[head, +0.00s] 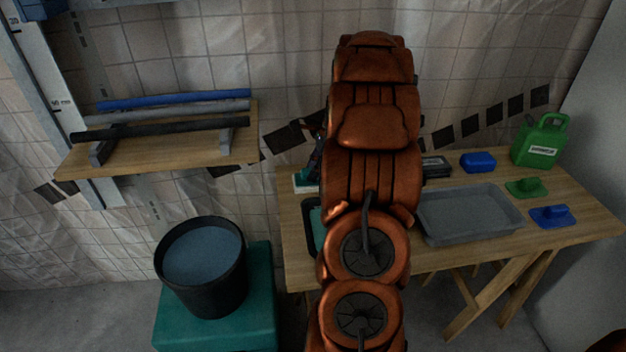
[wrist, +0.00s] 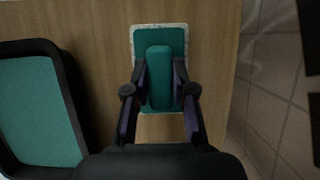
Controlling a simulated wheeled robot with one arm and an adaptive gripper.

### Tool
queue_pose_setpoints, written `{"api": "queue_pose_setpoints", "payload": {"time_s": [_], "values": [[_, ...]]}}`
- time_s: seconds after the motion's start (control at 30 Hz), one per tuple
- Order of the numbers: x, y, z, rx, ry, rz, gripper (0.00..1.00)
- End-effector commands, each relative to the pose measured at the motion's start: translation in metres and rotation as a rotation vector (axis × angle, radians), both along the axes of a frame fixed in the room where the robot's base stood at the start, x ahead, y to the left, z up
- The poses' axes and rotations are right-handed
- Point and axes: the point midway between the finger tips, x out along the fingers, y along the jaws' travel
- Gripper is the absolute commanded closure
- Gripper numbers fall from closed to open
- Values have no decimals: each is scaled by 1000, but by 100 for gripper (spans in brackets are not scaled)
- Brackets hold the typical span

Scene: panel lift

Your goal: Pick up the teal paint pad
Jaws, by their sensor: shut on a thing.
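The teal paint pad (wrist: 174,40) is in the upper middle of the wrist view, a teal plate with a pale rim and a raised teal handle. My gripper (wrist: 160,75) is shut on the handle, one finger on each side. In the head view the pad (head: 303,183) shows at the left end of the wooden table, partly hidden by my arm. I cannot tell whether it touches the tabletop.
A dark-rimmed tray (wrist: 70,95) with a teal inside lies left of the pad in the wrist view. On the table (head: 440,262) are a grey tray (head: 470,235), green pad (head: 526,188), blue pad (head: 551,216), blue block (head: 478,162) and green canister (head: 540,140).

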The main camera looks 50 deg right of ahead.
Motion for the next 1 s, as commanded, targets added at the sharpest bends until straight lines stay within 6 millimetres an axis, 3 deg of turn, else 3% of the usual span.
{"api": "queue_pose_setpoints", "payload": {"time_s": [0.47,1.0], "values": [[0,0,5,1,1,2,100],[1,-1,91,-3,-2,1,100]]}}
